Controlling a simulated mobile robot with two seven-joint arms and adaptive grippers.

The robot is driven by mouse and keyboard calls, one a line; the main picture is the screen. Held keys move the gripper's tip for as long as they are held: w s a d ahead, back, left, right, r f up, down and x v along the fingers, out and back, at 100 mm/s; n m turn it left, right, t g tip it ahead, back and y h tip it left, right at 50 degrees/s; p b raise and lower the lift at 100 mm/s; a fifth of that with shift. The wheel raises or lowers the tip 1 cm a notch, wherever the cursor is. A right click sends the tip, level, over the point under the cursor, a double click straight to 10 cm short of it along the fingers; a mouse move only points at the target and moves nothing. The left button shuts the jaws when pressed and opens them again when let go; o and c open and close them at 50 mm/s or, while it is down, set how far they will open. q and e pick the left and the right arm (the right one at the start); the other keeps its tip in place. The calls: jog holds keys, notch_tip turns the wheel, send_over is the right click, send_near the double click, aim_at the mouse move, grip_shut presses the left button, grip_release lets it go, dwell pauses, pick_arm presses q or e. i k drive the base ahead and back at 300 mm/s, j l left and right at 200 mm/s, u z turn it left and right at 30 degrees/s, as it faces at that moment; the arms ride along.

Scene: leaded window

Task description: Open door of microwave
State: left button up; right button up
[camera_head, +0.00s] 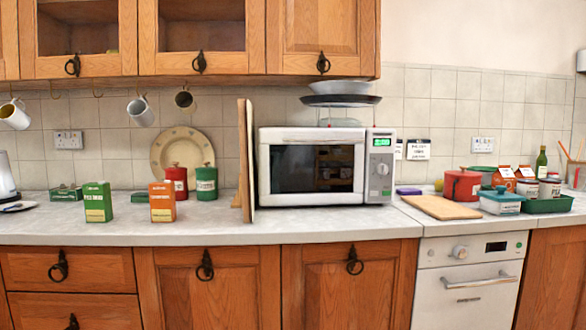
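A white microwave (327,165) stands on the light counter, near the middle of the picture. Its front faces me and its dark glass door (311,168) looks shut. A control panel (380,166) with a green lit display and a round knob is on its right side. A pale vertical handle shows between the door glass and the panel. Neither of my grippers shows in the head view.
Wooden boards (245,160) stand upright close against the microwave's left side. Plates and a dark pan (340,100) sit above it. A cutting board (440,207) lies to its right on the counter (330,225). Cartons (162,202) stand to the left. The counter before the microwave is clear.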

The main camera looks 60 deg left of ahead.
aim_at(297, 166)
jog(key=u, duration=1.65)
